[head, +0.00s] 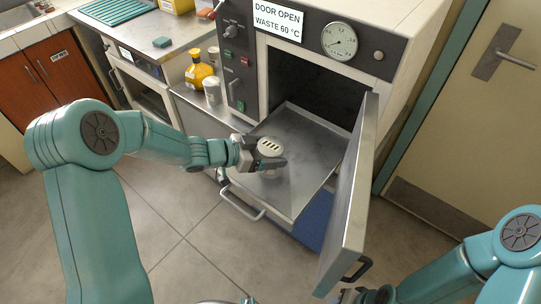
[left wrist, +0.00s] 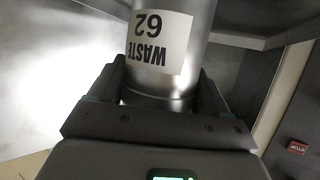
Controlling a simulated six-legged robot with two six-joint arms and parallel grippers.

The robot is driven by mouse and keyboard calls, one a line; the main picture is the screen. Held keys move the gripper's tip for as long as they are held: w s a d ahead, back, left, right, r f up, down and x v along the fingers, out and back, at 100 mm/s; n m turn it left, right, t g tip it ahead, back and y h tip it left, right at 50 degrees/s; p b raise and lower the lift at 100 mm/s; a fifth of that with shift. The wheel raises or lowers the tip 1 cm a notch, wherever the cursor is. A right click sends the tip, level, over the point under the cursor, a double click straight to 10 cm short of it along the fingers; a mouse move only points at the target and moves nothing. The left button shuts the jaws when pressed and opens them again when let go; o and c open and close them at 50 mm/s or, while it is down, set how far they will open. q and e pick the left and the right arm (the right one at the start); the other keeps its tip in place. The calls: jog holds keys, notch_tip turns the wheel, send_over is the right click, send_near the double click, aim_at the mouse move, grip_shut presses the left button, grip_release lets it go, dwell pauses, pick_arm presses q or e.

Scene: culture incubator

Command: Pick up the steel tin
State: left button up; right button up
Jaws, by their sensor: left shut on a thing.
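The steel tin (head: 270,148) has a pale top with dark marks. In the left wrist view the tin (left wrist: 172,85) carries a white label reading "WASTE 62", seen upside down. My left gripper (head: 262,157) is shut on the tin, with one finger on each side. The tin is over the pulled-out metal tray (head: 305,150) of the open incubator. I cannot tell whether its base touches the tray. My right gripper (head: 362,296) shows only partly at the bottom edge, and its fingers are unclear.
The incubator door (head: 350,190) stands open to the right of the tray. A yellow bottle (head: 198,74) and a pale container (head: 212,90) stand on the side shelf at left. A sign (head: 278,24) reads "DOOR OPEN WASTE 60 °C". A drawer handle (head: 240,203) sticks out below the tray.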

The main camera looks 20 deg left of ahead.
pick_arm(q)
notch_tip(320, 180, up, 18)
jog(key=p, duration=0.4)
jog(key=s+d+f+n+t+y, duration=0.1)
jog(key=d+f, duration=0.1)
jog(key=d, duration=0.6)
jog(key=a+f+n+t+y, duration=0.1)
jog(key=a+f+n+y, duration=0.2)
jog(key=a+f+n+t+y, duration=0.1)
jog(key=a+f+n+y, duration=0.2)
jog(key=a, duration=0.1)
jog(key=a+f+n+t+y, duration=0.1)
jog(key=a+f+n+y, duration=0.2)
jog(key=a, duration=0.1)
jog(key=shift+s+t+y, duration=0.25)
jog(key=shift+t+y, duration=0.05)
jog(key=v, duration=0.5)
jog(key=shift+s, duration=0.4)
jog(key=shift+s, duration=0.1)
